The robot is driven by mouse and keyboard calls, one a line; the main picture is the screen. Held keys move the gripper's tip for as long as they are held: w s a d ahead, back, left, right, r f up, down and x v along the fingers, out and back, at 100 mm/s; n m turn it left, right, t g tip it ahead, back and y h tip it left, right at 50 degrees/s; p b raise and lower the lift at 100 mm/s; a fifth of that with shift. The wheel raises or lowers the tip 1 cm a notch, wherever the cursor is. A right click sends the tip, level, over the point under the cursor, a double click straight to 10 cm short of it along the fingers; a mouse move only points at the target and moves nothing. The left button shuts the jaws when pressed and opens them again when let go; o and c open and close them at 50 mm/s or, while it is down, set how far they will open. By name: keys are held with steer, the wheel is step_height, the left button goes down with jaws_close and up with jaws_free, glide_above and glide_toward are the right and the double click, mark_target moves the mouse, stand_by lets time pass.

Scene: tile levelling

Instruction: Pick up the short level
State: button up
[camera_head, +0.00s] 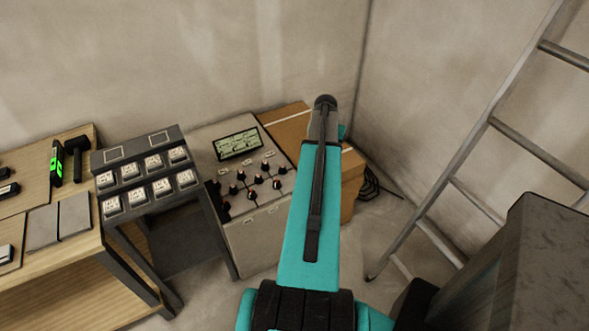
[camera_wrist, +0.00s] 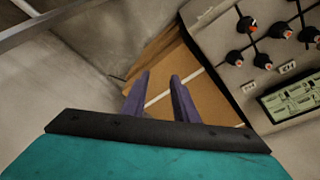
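A short bar in black and bright green (camera_head: 56,163), which looks like a level, lies on the wooden workbench (camera_head: 85,290) at the left of the head view. The head view shows my teal arm, but the fingers cannot be made out there. No level shows in the wrist view.
A black mallet (camera_head: 76,150) and grey tiles (camera_head: 58,222) lie on the bench. Right of it stand a dark rack of white sockets (camera_head: 150,168), a grey control panel (camera_head: 240,180) and a cardboard box (camera_head: 352,180). A ladder (camera_head: 470,150) leans at the right.

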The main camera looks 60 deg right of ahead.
steer(key=s+d+r+m+h+p, duration=0.1)
steer(key=s+d+r+m, duration=0.1)
steer(key=s+d+r, duration=0.5)
steer(key=s+d+r+m+h+p, duration=0.1)
steer(key=s+d+r, duration=0.6)
steer(key=s, duration=0.8)
step_height(320, 180, up, 4)
steer(key=shift+d+f+m+g, duration=0.3)
steer(key=shift+m+g, duration=0.1)
steer(key=shift+m, duration=0.4)
steer(key=shift+w, duration=0.1)
